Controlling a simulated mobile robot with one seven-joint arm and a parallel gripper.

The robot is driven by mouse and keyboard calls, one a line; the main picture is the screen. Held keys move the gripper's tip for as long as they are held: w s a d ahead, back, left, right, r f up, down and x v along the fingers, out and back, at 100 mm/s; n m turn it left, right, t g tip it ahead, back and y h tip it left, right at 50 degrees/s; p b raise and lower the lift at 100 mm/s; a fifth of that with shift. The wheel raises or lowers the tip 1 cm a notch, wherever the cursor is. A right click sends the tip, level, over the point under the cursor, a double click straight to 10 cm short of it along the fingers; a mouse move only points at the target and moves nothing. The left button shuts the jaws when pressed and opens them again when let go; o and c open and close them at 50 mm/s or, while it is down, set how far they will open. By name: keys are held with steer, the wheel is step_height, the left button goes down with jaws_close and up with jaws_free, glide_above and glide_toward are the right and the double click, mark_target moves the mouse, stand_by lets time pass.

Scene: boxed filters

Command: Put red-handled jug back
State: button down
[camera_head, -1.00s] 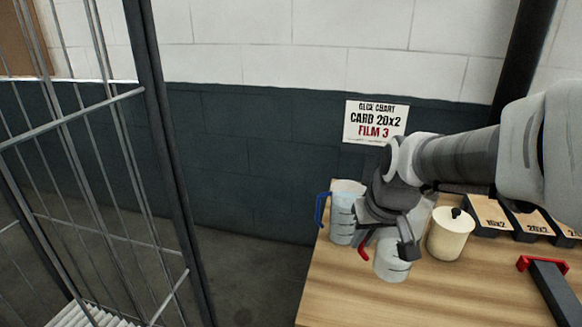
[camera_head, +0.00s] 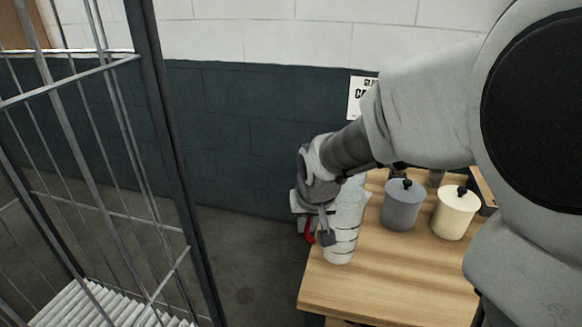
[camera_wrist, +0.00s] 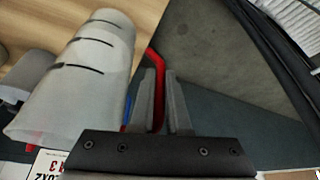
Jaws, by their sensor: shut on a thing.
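The red-handled jug (camera_head: 341,240) is a whitish measuring jug with dark marks, at the left end of the wooden table. My gripper (camera_head: 319,236) is at its left side, shut on the red handle. In the wrist view the jug (camera_wrist: 88,75) lies left of my gripper (camera_wrist: 163,95), and the red handle (camera_wrist: 155,62) passes between the two fingers. I cannot tell whether the jug's base touches the table. The blue-handled jug is mostly hidden behind it; a bit of its blue handle (camera_wrist: 127,108) shows in the wrist view.
A grey lidded canister (camera_head: 403,207) and a cream lidded canister (camera_head: 454,214) stand right of the jug on the table (camera_head: 385,282). The table's front is bare. A wall sign (camera_head: 359,99) is partly covered by my arm. Metal bars (camera_head: 165,160) stand at the left.

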mark_target(307, 237)
steer(key=shift+f+b, duration=0.3)
steer(key=shift+f, duration=1.55)
steer(key=shift+f, duration=0.2)
steer(key=c, duration=0.9)
jaws_free()
steer(key=shift+r, duration=0.1)
